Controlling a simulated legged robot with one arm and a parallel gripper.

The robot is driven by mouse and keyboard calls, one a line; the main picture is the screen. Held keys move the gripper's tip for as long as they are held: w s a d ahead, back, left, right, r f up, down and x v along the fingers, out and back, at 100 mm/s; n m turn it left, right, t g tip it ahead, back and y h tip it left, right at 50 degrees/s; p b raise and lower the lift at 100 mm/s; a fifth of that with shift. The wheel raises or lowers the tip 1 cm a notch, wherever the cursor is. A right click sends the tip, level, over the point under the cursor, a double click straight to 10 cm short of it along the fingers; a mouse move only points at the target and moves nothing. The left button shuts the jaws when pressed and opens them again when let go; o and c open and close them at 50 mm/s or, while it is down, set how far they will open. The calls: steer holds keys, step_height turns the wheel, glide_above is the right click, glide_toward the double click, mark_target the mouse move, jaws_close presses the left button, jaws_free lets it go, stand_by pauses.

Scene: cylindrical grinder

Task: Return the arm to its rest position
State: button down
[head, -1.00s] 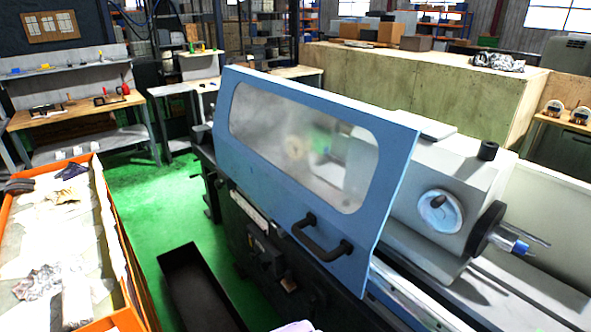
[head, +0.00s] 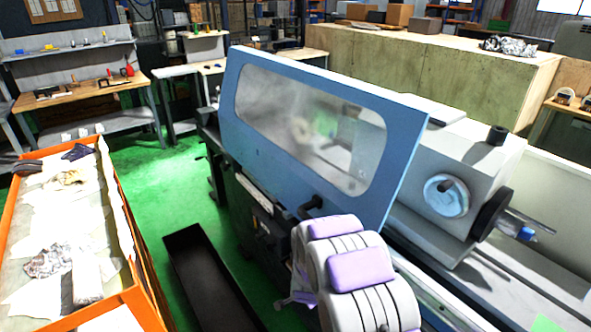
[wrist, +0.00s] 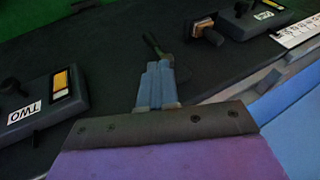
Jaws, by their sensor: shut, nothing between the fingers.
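My arm, in white, grey and purple, shows at the bottom centre of the head view, in front of the grinder's blue door. In the wrist view my gripper (wrist: 155,85) is shut and empty, its blue-grey fingers together. It is over the dark front of the cylindrical grinder (head: 445,190). The blue sliding door (head: 225,115) with its clouded window stands across the left part of the machine. My arm hides most of the black door handle (head: 308,206). My fingertips do not show in the head view.
A control box marked TWO (wrist: 40,105) is at the left of the wrist view, another box (wrist: 245,20) at top right. An orange-rimmed bin (head: 138,292) stands left, a black tray (head: 205,275) on the floor.

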steer(key=s+d+r+n+g+y, duration=0.1)
steer(key=s+d+r+n+g, duration=0.15)
steer(key=s+r, duration=0.65)
steer(key=s+d+r+n+g, duration=0.1)
steer(key=s+r+n+g, duration=0.15)
steer(key=s+r, duration=0.7)
steer(key=s+d+r+n+g, duration=0.1)
steer(key=s+d+r, duration=0.1)
steer(key=s+r, duration=0.2)
steer(key=s+d+r+n+g, duration=0.1)
steer(key=s+d+r+n, duration=0.1)
steer(key=s, duration=0.9)
steer(key=s+d+r+n+h, duration=0.1)
steer(key=s+d+r+n, duration=0.1)
steer(key=s+r, duration=0.5)
steer(key=shift+s+d+g, duration=0.4)
steer(key=shift+s+d, duration=0.3)
steer(key=shift+d, duration=0.1)
steer(key=shift+d, duration=0.15)
